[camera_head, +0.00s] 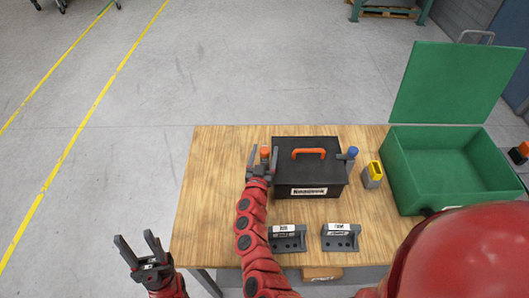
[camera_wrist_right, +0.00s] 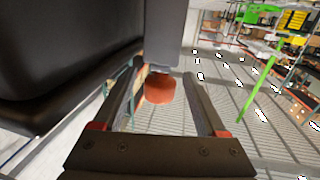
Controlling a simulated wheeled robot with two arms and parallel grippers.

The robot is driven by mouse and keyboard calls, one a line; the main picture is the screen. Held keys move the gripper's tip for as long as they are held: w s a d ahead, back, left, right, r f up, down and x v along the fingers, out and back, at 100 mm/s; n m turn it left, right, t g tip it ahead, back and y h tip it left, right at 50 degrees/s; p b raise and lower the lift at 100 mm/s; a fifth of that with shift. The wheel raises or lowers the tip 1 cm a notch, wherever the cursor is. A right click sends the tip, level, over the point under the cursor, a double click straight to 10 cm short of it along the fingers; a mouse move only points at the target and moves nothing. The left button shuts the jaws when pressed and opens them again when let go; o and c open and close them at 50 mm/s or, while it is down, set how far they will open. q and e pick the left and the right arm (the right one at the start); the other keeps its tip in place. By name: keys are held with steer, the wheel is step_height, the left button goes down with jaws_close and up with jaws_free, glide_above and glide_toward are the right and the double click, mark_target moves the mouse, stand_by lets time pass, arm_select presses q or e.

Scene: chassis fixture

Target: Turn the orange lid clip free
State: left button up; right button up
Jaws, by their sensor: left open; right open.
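The black case (camera_head: 320,172) stands on the wooden table with an orange handle (camera_head: 308,153) on its lid. The orange lid clip (camera_head: 265,151) is at the case's left side, and a blue clip (camera_head: 353,151) is at its right side. My right gripper (camera_head: 263,157) is open, with its fingers on either side of the orange clip. In the right wrist view the orange clip (camera_wrist_right: 160,88) sits between the open fingers (camera_wrist_right: 165,98), with gaps on both sides, below a grey part. My left gripper (camera_head: 139,245) is open and empty, left of the table.
A yellow and grey block (camera_head: 373,174) stands right of the case. A green box (camera_head: 403,188) with its lid (camera_head: 455,85) raised is at the table's right. Two grey holders (camera_head: 288,239) (camera_head: 341,238) lie in front of the case. The table's left part is clear.

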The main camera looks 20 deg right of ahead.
steer(key=shift+s+a+f, duration=0.1)
steer(key=shift+s+a, duration=0.05)
steer(key=shift+s, duration=0.1)
steer(key=b+v, duration=0.4)
steer(key=v, duration=1.2)
steer(key=shift+s+a+b, duration=0.25)
steer(key=shift+s+b, duration=0.1)
steer(key=shift+b, duration=0.05)
